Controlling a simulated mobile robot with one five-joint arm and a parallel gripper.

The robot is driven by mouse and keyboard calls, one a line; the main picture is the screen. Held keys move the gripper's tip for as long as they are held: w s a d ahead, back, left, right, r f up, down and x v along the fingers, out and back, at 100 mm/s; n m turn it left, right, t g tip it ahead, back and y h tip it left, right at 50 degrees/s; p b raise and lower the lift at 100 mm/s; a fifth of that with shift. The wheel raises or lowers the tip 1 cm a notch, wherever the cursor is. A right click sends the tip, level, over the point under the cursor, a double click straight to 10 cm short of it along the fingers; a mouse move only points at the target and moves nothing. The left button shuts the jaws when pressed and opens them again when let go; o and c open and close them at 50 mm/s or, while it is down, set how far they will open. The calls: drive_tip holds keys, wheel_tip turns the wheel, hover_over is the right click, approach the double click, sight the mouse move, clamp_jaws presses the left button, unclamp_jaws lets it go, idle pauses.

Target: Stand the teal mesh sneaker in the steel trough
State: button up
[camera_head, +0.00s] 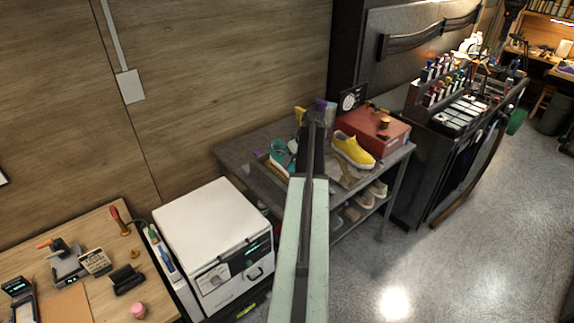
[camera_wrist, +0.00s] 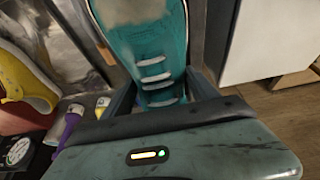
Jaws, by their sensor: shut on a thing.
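The teal mesh sneaker (camera_wrist: 150,45) fills the upper middle of the wrist view, with pale lacing bars across it and a pale, scuffed-looking patch near the top. My gripper (camera_wrist: 160,92) is shut on it, one finger along each side. In the head view, part of the teal sneaker (camera_head: 280,155) shows just left of my arm, over the grey bench; my arm hides the rest and the fingertips. A grey trough-like shape (camera_head: 264,183) lies at the bench's left front, partly hidden by my arm. I cannot tell whether the sneaker touches it.
A yellow sneaker (camera_head: 353,151) and a red box (camera_head: 374,130) stand to the right on the bench (camera_head: 237,153). A purple bottle (camera_wrist: 71,121) is near my gripper's left side. A white cabinet (camera_head: 213,235) stands left of the bench. Shoes sit on the shelf below.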

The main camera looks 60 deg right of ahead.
drive_tip(key=shift+w+d+f, duration=0.1)
drive_tip(key=shift+w+d, duration=0.1)
drive_tip(key=shift+w, duration=0.8)
drive_tip(key=shift+w+d+f, duration=0.1)
drive_tip(key=shift+w+d, duration=0.05)
drive_tip(key=shift+w, duration=0.8)
drive_tip(key=f+b, duration=0.2)
drive_tip(key=b, duration=0.1)
drive_tip(key=f+b, duration=0.1)
drive_tip(key=f, duration=0.1)
drive_tip(key=shift+w, duration=0.3)
drive_tip(key=shift+r, duration=0.3)
drive_tip(key=o, duration=1.4)
drive_tip(key=shift+f, duration=0.2)
drive_tip(key=shift+c, duration=0.2)
drive_tip(key=o, duration=0.4)
drive_tip(key=shift+r, duration=0.1)
drive_tip(key=p+v, duration=1.1)
drive_tip(key=v, duration=0.1)
drive_tip(key=shift+r+p, duration=0.25)
drive_tip(key=shift+p, duration=0.05)
drive_tip(key=shift+f, duration=0.15)
